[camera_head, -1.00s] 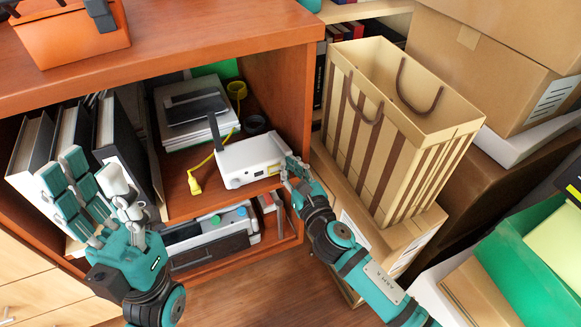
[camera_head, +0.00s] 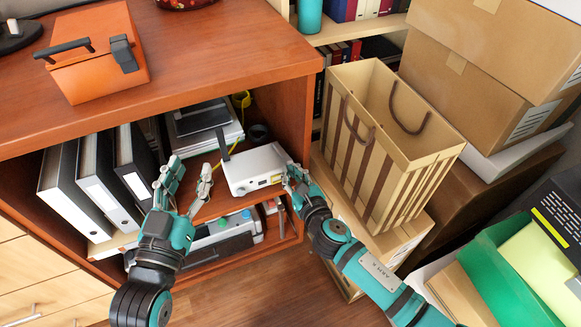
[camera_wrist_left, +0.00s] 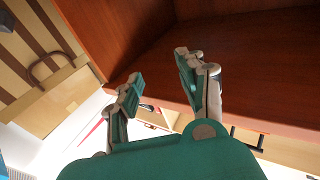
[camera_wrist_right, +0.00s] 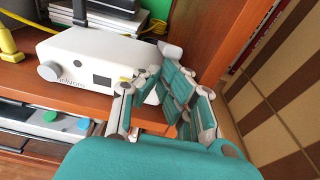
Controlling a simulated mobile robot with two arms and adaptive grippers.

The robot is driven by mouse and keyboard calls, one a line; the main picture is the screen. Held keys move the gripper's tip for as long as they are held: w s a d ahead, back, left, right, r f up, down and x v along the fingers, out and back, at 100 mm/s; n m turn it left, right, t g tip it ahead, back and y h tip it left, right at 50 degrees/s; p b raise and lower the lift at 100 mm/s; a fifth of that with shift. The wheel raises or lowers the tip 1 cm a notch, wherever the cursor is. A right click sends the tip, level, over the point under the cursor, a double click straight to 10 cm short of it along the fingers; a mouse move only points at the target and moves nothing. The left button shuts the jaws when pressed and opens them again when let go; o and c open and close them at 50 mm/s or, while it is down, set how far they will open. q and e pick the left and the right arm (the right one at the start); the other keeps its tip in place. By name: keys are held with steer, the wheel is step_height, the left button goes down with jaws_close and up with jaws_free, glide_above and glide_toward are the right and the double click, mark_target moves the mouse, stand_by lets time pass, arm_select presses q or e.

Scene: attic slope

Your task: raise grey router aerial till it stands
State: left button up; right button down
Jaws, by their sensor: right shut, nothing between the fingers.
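The white router (camera_head: 256,167) sits on the middle shelf of the open cabinet. Its dark grey aerial (camera_head: 222,145) rises from the left back corner and points up-left in the head view; its exact tilt is hard to tell. It also shows behind the router in the right wrist view (camera_wrist_right: 79,12), top cut off. My right gripper (camera_head: 290,176) is shut and empty at the router's right end; its fingers (camera_wrist_right: 160,90) overlap that end, contact unclear. My left gripper (camera_head: 188,186) is open and empty, left of the router, in front of the shelf; its fingers (camera_wrist_left: 160,85) are apart.
Binders (camera_head: 100,180) stand left of the router and stacked books (camera_head: 204,130) lie behind it. A yellow cable (camera_head: 241,100) is at the back. A printer (camera_head: 222,235) is below. A striped bag (camera_head: 385,150) stands close to my right arm. An orange case (camera_head: 92,60) is on top.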

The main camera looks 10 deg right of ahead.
mark_target(289, 161)
steer(key=r+p, duration=0.1)
steer(key=p, duration=0.3)
steer(key=r+g+p, duration=0.1)
steer(key=p, duration=0.4)
steer(key=r+g+p, duration=0.1)
steer(key=p, duration=0.3)
steer(key=shift+w+r+h+p, duration=0.25)
steer(key=shift+r+h+p, duration=0.05)
arm_select(q)
steer(key=s+a+f+g+y, duration=0.1)
steer(key=s+f+g, duration=0.4)
steer(key=f, duration=0.7)
steer(key=s+a+f+g+y, duration=0.2)
steer(key=s+f+g, duration=0.4)
steer(key=f, duration=0.6)
steer(key=s+a+f+g+y, duration=0.1)
steer(key=s+a+f+g, duration=0.3)
steer(key=s+f, duration=0.3)
steer(key=shift+s+f+n+g, duration=0.25)
steer(key=shift+f+g, duration=0.55)
steer(key=shift+f, duration=1.85)
arm_select(e)
steer(key=shift+r, duration=0.1)
